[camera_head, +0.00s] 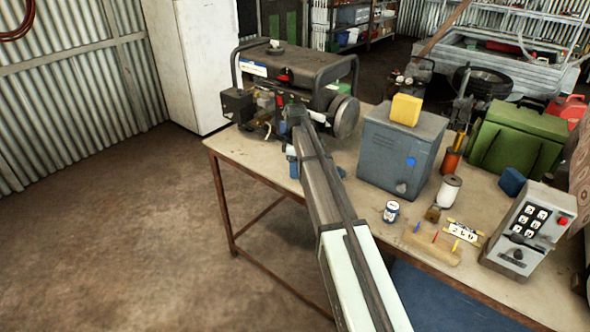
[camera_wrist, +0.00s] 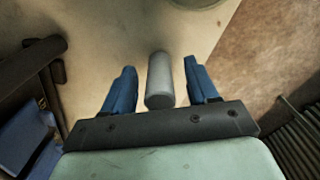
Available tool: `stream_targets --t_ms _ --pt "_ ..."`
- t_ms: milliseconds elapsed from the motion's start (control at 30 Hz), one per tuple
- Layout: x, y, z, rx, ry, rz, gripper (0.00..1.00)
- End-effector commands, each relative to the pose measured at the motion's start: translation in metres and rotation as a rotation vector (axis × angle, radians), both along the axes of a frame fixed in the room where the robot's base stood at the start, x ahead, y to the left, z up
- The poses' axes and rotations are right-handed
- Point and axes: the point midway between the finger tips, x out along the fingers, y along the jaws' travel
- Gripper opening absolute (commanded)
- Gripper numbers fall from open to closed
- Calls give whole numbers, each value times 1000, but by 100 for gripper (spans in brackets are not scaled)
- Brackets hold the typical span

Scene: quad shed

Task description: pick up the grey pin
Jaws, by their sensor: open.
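The grey pin (camera_wrist: 159,82) is a plain smooth cylinder in the wrist view. It sits between the two blue fingers of my gripper (camera_wrist: 160,70), with a visible gap on each side. My gripper is open and holds nothing. In the head view, my arm hides the pin; only blue parts of my gripper (camera_head: 315,168) show on either side of the arm, near the table's left edge.
The workbench (camera_head: 255,160) carries a black generator (camera_head: 290,75) beyond my gripper and a grey-blue box (camera_head: 402,150) with a yellow block (camera_head: 406,109) to its right. A small can (camera_head: 391,211), a wooden peg board (camera_head: 433,246) and a keypad box (camera_head: 525,232) stand further right.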

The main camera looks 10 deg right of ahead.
Motion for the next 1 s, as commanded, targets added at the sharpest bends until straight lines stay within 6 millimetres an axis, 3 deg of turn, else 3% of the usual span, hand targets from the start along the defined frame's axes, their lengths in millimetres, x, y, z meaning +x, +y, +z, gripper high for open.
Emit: stream_targets --t_ms 133,400,1000 --pt "0 0 -17 0 1 0 58" --pt "0 0 -18 0 0 0 57" --pt "0 0 -18 0 0 0 0"
